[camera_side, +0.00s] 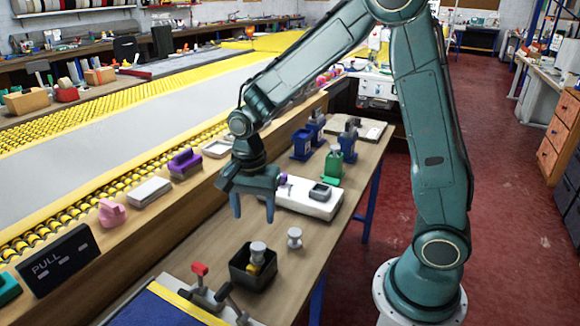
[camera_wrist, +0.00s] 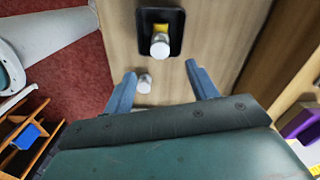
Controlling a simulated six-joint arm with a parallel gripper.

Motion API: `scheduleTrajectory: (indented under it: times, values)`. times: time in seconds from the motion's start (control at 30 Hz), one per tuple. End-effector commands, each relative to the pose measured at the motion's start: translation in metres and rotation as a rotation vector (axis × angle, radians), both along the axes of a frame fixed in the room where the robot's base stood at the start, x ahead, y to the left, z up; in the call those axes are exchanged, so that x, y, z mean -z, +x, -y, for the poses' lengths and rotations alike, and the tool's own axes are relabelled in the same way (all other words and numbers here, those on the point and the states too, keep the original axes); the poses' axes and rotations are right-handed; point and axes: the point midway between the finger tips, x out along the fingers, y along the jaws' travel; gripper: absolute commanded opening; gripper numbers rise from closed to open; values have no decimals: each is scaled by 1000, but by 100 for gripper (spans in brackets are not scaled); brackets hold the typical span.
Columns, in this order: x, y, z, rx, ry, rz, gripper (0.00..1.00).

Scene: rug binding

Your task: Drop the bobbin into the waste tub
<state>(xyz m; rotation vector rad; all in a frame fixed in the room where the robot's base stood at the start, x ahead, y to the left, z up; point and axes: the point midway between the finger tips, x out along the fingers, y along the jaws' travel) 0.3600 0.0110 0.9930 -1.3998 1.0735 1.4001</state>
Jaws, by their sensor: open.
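The black waste tub (camera_side: 241,272) stands on the wooden bench below and in front of my gripper. A pale grey bobbin (camera_side: 258,249) shows within the tub's opening, its top above the rim, with something yellow (camera_side: 254,268) beneath it. A second pale bobbin (camera_side: 294,238) stands upright on the bench, right of the tub. My gripper (camera_side: 254,218) is open and empty, pointing down above the bench. In the wrist view, my fingers (camera_wrist: 160,69) are spread apart, the tub (camera_wrist: 176,32) lies beyond them with its bobbin (camera_wrist: 159,46), and the loose bobbin (camera_wrist: 143,84) shows between the fingers.
A red-handled lever (camera_side: 200,270) is at the near left. A black PULL sign (camera_side: 58,262) stands on the left ledge.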

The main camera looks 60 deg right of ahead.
Motion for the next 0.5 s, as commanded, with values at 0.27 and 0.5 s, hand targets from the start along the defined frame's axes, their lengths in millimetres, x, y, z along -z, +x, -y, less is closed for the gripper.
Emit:
scheduleTrajectory:
  times: [0.27, 0.5]
  values:
    - [-39, 1, 0, 0, 0, 3, 58]
    - [-50, 0, 0, 0, 0, 1, 58]
